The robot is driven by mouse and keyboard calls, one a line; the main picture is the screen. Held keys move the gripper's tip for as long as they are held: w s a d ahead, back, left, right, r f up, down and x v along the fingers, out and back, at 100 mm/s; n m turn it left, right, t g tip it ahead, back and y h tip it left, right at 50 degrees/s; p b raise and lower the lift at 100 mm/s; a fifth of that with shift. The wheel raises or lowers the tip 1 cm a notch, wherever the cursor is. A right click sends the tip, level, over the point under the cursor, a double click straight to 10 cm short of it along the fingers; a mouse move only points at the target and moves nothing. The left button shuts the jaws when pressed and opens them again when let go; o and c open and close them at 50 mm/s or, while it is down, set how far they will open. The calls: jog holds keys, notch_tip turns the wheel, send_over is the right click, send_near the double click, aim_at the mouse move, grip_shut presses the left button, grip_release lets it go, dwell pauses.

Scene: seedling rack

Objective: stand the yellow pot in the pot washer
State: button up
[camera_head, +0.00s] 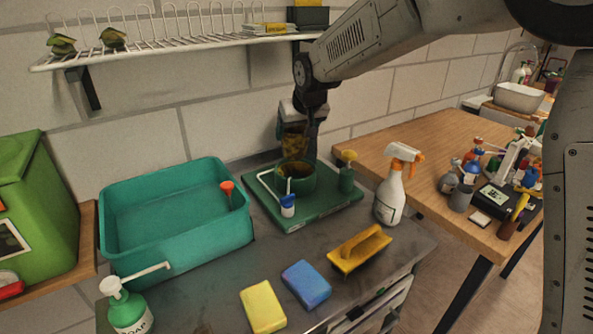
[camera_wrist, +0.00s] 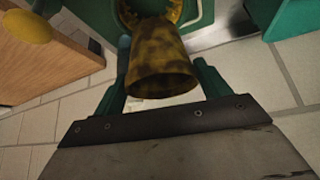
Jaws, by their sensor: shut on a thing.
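The yellow pot (camera_head: 292,142), mottled with dark dirt, hangs between the fingers of my gripper (camera_head: 297,128) in the head view. My gripper is shut on it. In the wrist view the yellow pot (camera_wrist: 160,72) is between the two green fingers. The pot washer (camera_head: 340,202) is a green base with a round green well and a white bent tube. The pot appears above or just behind the well; the exact gap is hard to tell. Part of the pot and the far side of the well are hidden.
A teal basin (camera_head: 175,255) stands left of the washer. A spray bottle (camera_head: 391,190), a yellow-handled brush (camera_head: 359,250), a blue sponge (camera_head: 306,285), a yellow sponge (camera_head: 263,307) and a soap bottle (camera_head: 130,314) surround it. A white wire rack (camera_head: 170,42) is above.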

aim_at(298, 157)
jog(key=f, duration=0.5)
jog(key=shift+w+f, duration=0.2)
jog(key=shift+w, duration=0.1)
jog(key=shift+f, duration=2.25)
jog(key=shift+f, duration=0.1)
jog(key=o, duration=0.9)
jog(key=shift+s+r, duration=0.1)
jog(key=shift+r, duration=0.3)
jog(key=shift+o, duration=0.4)
jog(key=v, duration=1.1)
jog(key=shift+s, duration=0.2)
jog(key=shift+r, duration=0.15)
